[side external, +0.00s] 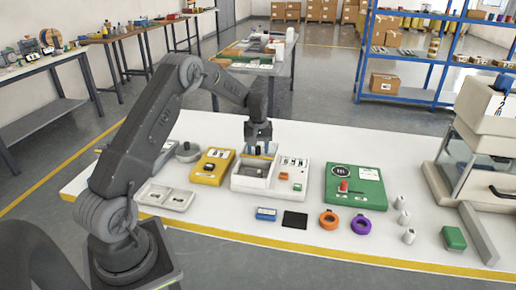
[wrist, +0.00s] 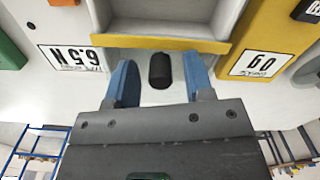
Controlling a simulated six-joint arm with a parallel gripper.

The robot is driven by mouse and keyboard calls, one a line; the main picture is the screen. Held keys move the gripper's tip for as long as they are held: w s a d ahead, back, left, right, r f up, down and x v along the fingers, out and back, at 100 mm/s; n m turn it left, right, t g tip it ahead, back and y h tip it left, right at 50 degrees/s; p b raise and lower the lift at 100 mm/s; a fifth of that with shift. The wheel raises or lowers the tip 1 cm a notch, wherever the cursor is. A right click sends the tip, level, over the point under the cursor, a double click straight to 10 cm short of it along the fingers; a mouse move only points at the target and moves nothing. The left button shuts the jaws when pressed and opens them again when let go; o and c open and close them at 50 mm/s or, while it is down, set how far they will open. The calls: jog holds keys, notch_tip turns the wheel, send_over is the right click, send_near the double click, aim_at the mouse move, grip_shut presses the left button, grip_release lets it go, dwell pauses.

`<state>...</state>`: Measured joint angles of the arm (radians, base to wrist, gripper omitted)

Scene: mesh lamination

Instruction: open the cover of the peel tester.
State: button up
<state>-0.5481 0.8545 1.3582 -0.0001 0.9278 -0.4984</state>
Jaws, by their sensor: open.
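The peel tester is the white box (side external: 243,186) in the middle of the table, with a 6.5 N readout and an orange button. Its sunken bay shows uncovered in the side view. In the wrist view a yellow strip (wrist: 168,44) runs along one edge of the bay (wrist: 168,14). A short black handle (wrist: 160,70) stands beside this strip. My gripper (side external: 260,150) is over the tester's far edge, pointing down. Its blue fingers (wrist: 158,82) are open on either side of the handle, with gaps visible. I cannot tell how the handle and strip join the cover.
A yellow device (side external: 212,167) marked 60 stands close on the left. A green device (side external: 356,187) with a red knob is on the right. A blue block (side external: 266,214), a black pad (side external: 295,220) and orange (side external: 328,220) and purple rings lie in front.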

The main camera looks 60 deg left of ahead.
aim_at(258, 147)
notch_tip(258, 147, up, 14)
dwell(0.6)
jog(key=s+d+r+m+t, duration=0.1)
jog(key=s+d+r+m, duration=0.2)
jog(key=s+d+r, duration=0.4)
jog(key=s+d+r+m+t, duration=0.15)
jog(key=d+r, duration=0.25)
jog(key=d, duration=0.6)
jog(key=s+d+f+m+t, duration=0.1)
jog(key=s+d+m, duration=0.2)
jog(key=s, duration=0.6)
jog(key=s+d+f+m+t, duration=0.1)
jog(key=s+d+m, duration=0.3)
jog(key=s+d, duration=0.4)
jog(key=shift+s+d+f+t, duration=0.3)
jog(key=shift+s+t, duration=0.25)
jog(key=shift+s, duration=0.55)
